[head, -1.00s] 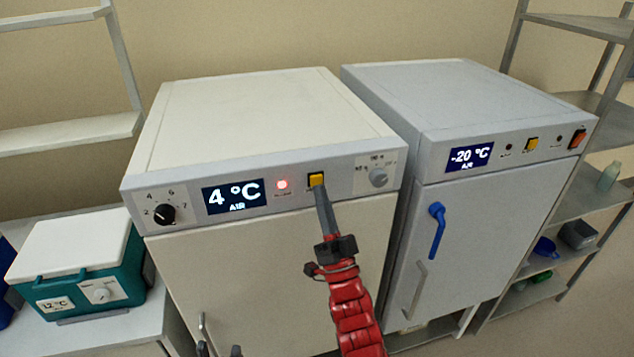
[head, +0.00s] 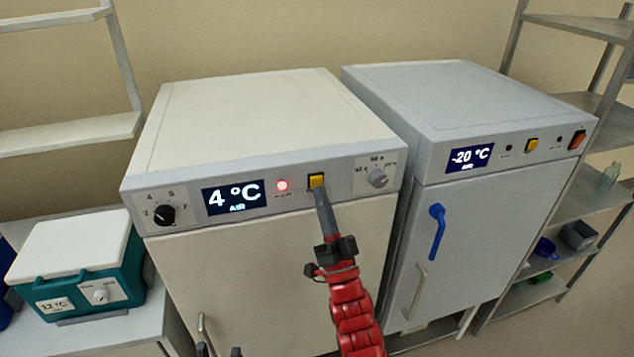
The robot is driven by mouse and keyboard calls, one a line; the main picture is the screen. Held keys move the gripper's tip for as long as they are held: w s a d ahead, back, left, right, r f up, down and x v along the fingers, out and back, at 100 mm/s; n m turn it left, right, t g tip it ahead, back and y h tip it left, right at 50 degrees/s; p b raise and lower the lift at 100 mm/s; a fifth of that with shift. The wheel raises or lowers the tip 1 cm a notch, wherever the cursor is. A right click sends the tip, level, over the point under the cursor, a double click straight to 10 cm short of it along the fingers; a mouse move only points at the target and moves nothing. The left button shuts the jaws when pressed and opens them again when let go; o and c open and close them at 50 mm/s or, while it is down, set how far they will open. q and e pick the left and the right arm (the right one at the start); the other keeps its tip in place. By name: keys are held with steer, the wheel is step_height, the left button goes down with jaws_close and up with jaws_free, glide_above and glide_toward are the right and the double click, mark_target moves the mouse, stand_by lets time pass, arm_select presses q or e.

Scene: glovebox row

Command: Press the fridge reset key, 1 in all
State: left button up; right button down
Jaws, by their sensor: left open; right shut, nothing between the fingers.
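The fridge (head: 270,262) is the white cabinet in the middle, its display (head: 233,197) reading 4 °C. A red lamp (head: 282,186) glows beside the display. The yellow reset key (head: 317,180) sits in a dark frame right of the lamp. My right gripper (head: 319,192) is shut and empty, its tips at the lower edge of the key; I cannot tell if they touch it. My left gripper (head: 219,350) is open at the bottom edge, mostly cut off, near the fridge's door handle (head: 203,330).
A grey freezer (head: 470,230) reading -20 °C stands at right, with its own yellow key (head: 531,146), orange switch (head: 577,139) and blue handle (head: 437,230). A teal cool box (head: 80,265) is at left. Shelving (head: 570,205) stands far right.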

stand_by(0.8)
steer(key=shift+w+a+b, duration=0.15)
steer(key=shift+w+b, duration=0.25)
steer(key=shift+w+a+b, duration=0.15)
steer(key=shift+w+b, duration=0.2)
steer(key=shift+w, duration=0.05)
stand_by(0.6)
steer(key=shift+s+d, duration=0.3)
steer(key=shift+s, duration=0.55)
